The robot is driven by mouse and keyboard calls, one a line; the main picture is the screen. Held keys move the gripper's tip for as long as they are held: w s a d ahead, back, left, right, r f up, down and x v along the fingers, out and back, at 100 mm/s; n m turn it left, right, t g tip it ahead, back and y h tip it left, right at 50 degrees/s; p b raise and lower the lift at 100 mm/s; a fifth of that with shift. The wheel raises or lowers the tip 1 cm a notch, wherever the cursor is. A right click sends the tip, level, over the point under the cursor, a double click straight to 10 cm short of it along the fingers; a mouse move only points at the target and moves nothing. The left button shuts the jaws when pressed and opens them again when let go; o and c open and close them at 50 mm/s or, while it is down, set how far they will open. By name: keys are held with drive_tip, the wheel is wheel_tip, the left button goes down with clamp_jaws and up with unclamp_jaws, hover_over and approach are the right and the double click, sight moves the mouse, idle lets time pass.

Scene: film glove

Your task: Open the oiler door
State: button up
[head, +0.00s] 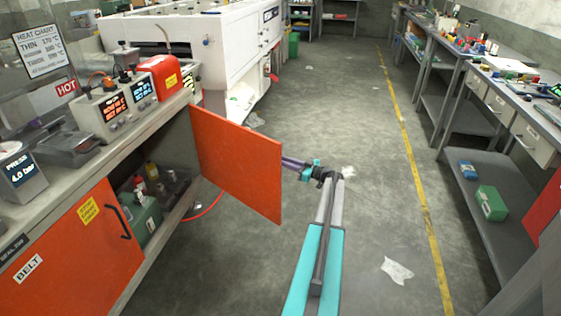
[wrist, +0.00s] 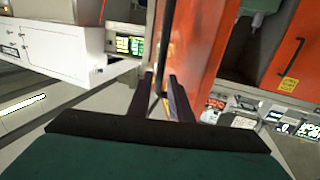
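An orange cabinet door (head: 238,160) stands swung wide open, out from the bench front in the head view. No label shows on the face turned to the head camera. Its orange panel fills the upper middle of the wrist view (wrist: 200,45). My gripper (head: 292,163) is at the door's far side, just past its free edge, and its tips are hidden behind the panel. In the wrist view the two dark fingers (wrist: 161,88) are parted, with a thin dark bar between them beside the panel. Whether they touch the bar is unclear.
The open compartment holds a green can (head: 143,215) and several bottles. A closed orange door marked BELT (head: 75,245) is at left. A white machine (head: 200,45) stands behind. The right workbench (head: 490,80) has a lower shelf. The floor between is mostly clear, with scraps (head: 397,270).

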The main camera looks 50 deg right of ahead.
drive_tip(key=s, duration=1)
drive_tip(key=shift+d, duration=0.45)
clamp_jaws()
drive_tip(key=shift+n, duration=0.3)
